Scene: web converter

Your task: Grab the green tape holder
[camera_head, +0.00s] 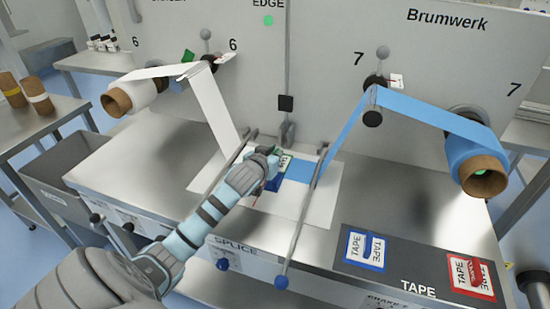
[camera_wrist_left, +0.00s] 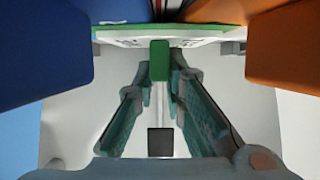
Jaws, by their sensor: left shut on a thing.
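The green tape holder (camera_head: 285,161) is at the splice area in the middle of the bench, with a white lettered face and green edges. My left gripper (camera_head: 270,165) is at it and partly hides it. In the left wrist view, the holder's green grip (camera_wrist_left: 159,60) stands between the two teal fingers, and its white plate with a green rim lies beyond. The left gripper is shut on the holder. I cannot tell whether the holder touches the surface below. My right gripper is not in view.
A blue tape holder (camera_head: 365,250) and a red one (camera_head: 472,277) lie on the dark TAPE mat (camera_head: 415,268) at right. White web (camera_head: 215,110) and blue web (camera_head: 430,110) run from their rolls to the splice area. Bare steel bench (camera_head: 405,195) lies right of it.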

